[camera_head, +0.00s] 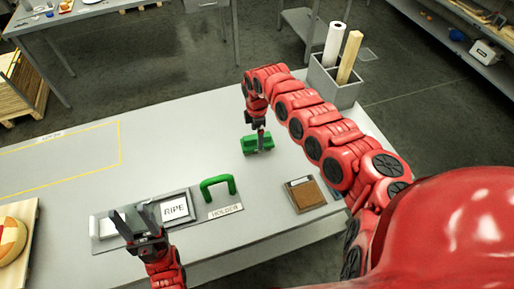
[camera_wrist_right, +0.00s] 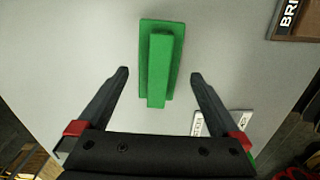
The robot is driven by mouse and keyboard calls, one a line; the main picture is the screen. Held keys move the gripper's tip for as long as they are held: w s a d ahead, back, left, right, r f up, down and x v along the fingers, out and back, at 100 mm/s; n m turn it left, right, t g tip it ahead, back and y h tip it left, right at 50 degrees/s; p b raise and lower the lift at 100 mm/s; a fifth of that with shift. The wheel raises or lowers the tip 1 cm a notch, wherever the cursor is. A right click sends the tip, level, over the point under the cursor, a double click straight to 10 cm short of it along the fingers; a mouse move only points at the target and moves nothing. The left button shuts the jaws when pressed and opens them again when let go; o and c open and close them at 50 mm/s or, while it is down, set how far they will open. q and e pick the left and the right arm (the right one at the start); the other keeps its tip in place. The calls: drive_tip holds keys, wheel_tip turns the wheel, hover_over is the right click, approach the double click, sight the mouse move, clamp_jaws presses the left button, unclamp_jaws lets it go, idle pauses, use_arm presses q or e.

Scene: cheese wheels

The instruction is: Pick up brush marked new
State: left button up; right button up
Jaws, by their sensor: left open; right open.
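A green block with a raised green handle (camera_head: 250,145), possibly the brush, sits on the grey table. No "new" mark is readable on it. My right gripper (camera_head: 261,132) is directly above it, pointing down. In the right wrist view the green handle (camera_wrist_right: 159,75) lies between the open fingers, with a gap on both sides. My left gripper (camera_head: 132,213) is open and empty over the table's front left, in front of a tray with a card reading "RIPE" (camera_head: 175,208).
A green arch (camera_head: 217,184) stands on a plate labelled "HOLDER". A brown pad in a dark tray (camera_head: 308,195) lies to its right. A grey bin (camera_head: 335,85) with a white roll is at the far right corner. A yellow-outlined area (camera_head: 60,155) is clear.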

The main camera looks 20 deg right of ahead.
drive_tip(key=shift+f, duration=0.25)
wheel_tip(320, 180, down, 5)
drive_tip(key=b, duration=0.4)
drive_tip(key=shift+w+r, duration=0.1)
drive_tip(key=shift+w, duration=0.05)
drive_tip(key=shift+r, duration=0.15)
drive_tip(key=shift+c, duration=1.1)
drive_tip(key=c, duration=1.3)
wheel_tip(320, 180, up, 10)
drive_tip(key=p, duration=0.6)
drive_tip(key=shift+r+p, duration=0.1)
drive_tip(key=shift+p, duration=0.25)
